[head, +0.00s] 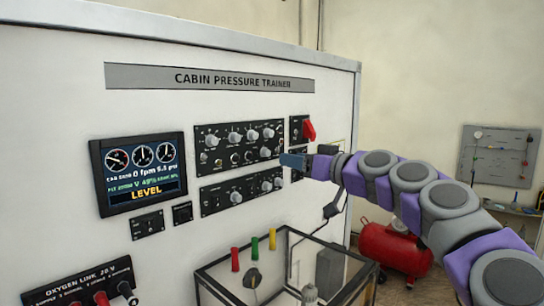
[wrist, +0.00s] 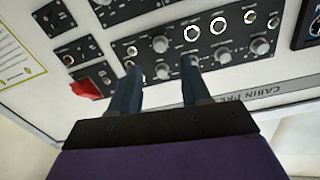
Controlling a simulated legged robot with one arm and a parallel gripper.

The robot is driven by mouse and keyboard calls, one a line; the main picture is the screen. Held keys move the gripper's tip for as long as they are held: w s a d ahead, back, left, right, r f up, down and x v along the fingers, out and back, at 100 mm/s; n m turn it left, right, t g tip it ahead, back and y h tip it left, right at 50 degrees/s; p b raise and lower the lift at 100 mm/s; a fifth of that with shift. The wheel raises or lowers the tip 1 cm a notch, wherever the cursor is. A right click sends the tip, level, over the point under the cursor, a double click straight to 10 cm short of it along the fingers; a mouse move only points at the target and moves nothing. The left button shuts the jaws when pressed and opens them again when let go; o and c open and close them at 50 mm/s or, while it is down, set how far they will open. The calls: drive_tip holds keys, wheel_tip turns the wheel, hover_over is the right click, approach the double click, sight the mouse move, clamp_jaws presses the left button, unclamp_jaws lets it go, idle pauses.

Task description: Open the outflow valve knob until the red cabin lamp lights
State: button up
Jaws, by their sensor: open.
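The upper control panel (head: 225,152) on the white cabinet carries several grey knobs in a row. It shows upside down in the wrist view (wrist: 215,70). Its labels are too small to tell which knob is the outflow valve. My gripper (head: 284,160) reaches from the right to the panel's right end. In the wrist view my gripper (wrist: 161,72) is open, with a grey knob (wrist: 162,70) in line between its fingertips; contact cannot be told. No lit red cabin lamp can be made out. The display (head: 140,172) reads "LEVEL", 0 fpm and about 49% on the valve line.
A red switch lever (head: 308,130) sticks out just above my gripper. A lower knob panel (head: 240,192) is below it. A clear-sided box (head: 215,285) with red, green and yellow posts stands below. A red tank (head: 395,247) is on the floor at right.

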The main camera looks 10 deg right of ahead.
sight(269, 154)
drive_tip(key=x, duration=0.7)
drive_tip(key=shift+d, duration=0.15)
drive_tip(key=shift+x, duration=0.8)
drive_tip(key=shift+s, duration=0.15)
clamp_jaws()
